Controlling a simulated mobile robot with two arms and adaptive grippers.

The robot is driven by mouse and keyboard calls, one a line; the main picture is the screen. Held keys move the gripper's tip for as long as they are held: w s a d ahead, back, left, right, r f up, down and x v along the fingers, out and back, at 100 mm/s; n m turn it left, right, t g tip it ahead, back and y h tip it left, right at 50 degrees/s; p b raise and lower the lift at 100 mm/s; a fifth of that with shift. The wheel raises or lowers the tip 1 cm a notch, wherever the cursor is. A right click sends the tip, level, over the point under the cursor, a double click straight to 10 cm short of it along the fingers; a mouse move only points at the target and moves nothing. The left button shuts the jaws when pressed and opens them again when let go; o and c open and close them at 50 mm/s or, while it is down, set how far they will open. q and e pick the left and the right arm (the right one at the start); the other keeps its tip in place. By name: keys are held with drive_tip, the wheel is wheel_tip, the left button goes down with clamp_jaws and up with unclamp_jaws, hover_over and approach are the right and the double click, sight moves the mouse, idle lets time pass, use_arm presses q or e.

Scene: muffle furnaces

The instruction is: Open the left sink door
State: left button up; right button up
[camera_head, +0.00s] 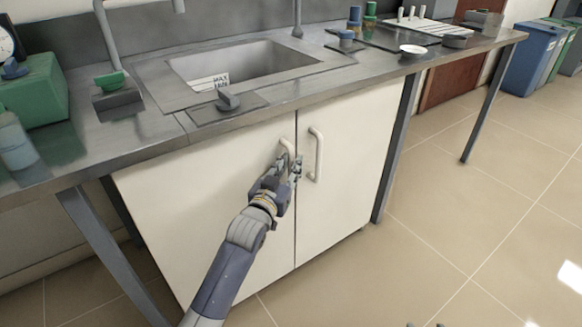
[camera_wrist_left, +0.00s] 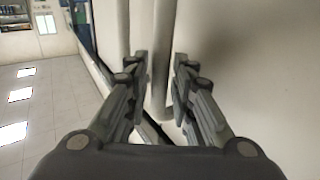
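The left sink door (camera_head: 205,190) is a white panel under the sink and looks shut, flush with the right sink door (camera_head: 345,170). Its pale bar handle (camera_head: 286,146) is partly hidden behind my left gripper (camera_head: 287,169). In the left wrist view, my left gripper (camera_wrist_left: 160,85) is open, its dark fingers on either side of the pale vertical handle (camera_wrist_left: 162,50). I cannot tell whether either finger touches it. Small dark tips, perhaps of my right gripper, show at the bottom edge of the head view.
The right door's handle (camera_head: 316,155) is close beside my left gripper. Above is the metal counter (camera_head: 160,150) with a sink (camera_head: 245,65) and a front knob (camera_head: 228,100). Table legs (camera_head: 395,150) flank the cabinet. The tiled floor (camera_head: 460,240) at right is clear.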

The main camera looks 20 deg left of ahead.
use_arm(q)
drive_tip(key=shift+w, duration=0.5)
use_arm(e)
drive_tip(key=shift+w+a+r+t, duration=0.2)
drive_tip(key=shift+w+r+t, duration=0.2)
drive_tip(key=shift+w+r, duration=0.1)
use_arm(q)
clamp_jaws()
drive_tip(key=shift+s+d, duration=0.1)
use_arm(e)
drive_tip(key=shift+s+f, duration=0.1)
drive_tip(key=shift+s, duration=0.05)
